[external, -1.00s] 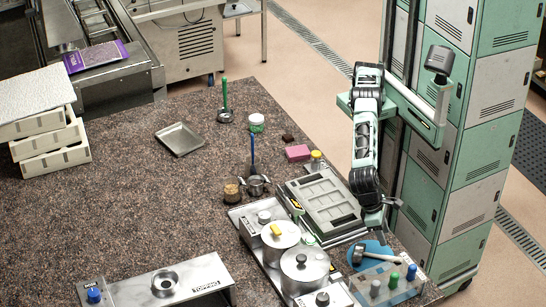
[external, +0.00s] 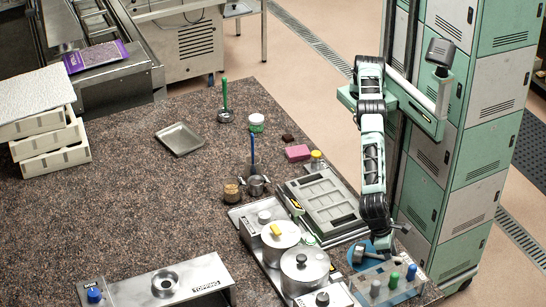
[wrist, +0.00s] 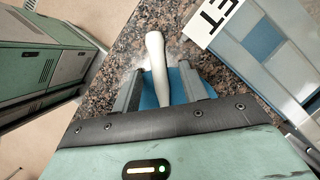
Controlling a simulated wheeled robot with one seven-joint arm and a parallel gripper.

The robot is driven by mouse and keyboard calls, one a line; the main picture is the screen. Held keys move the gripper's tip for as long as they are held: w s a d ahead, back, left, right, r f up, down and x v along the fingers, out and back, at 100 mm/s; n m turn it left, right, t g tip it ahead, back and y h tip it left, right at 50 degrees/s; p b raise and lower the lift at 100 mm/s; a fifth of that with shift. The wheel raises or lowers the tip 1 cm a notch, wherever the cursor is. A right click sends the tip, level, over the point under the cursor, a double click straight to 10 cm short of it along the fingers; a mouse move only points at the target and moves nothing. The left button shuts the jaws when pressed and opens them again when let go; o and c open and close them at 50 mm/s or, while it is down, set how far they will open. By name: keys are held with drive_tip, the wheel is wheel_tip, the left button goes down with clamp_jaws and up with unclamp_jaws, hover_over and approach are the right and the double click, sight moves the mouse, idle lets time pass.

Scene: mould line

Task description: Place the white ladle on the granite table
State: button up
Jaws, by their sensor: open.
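The white ladle lies on a round blue mat (external: 366,264) near the right edge of the speckled granite table (external: 140,215). Its grey metal head (external: 358,253) shows in the external view, while my gripper (external: 385,243) hides much of the handle. In the wrist view the ladle's white handle (wrist: 156,60) runs between the two fingers of my open gripper (wrist: 160,88), with the blue mat beneath. The fingers stand on either side of the handle, with gaps visible.
A clear rack with coloured knobs (external: 385,285) stands just in front of the mat. A steel unit with lidded pots (external: 304,268) and a grey-green tray (external: 318,207) lie to the left. Green lockers (external: 467,170) stand on the right. The table's left middle is clear.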

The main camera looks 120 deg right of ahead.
clamp_jaws()
